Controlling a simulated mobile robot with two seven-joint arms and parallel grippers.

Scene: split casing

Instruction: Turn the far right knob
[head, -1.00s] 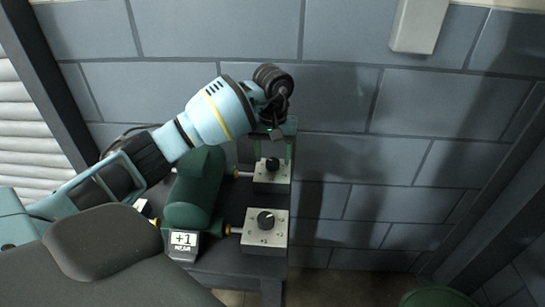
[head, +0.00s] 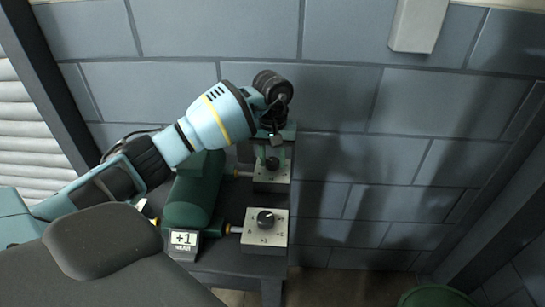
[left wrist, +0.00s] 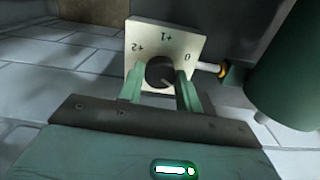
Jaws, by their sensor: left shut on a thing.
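The far right knob (head: 272,163) is a small black dial on a pale square plate (head: 271,182), to the right of the green casing (head: 190,201). In the left wrist view the knob (left wrist: 160,72) sits on its plate (left wrist: 168,38), marked 0, +1 and +2. My left gripper (head: 272,152) reaches down from above at the far knob. In the left wrist view its two green fingers (left wrist: 160,80) are shut on the knob, one on each side. The knob's pointer is hard to read. My right gripper is not in view.
The near knob (head: 265,219) stands on its own pale plate (head: 262,240), closer to me. A small sign (head: 184,240) reads "+1 NEAR". The dark table (head: 225,262) stands against a grey-blue block wall (head: 345,150). A green round thing (head: 437,297) shows at the bottom right.

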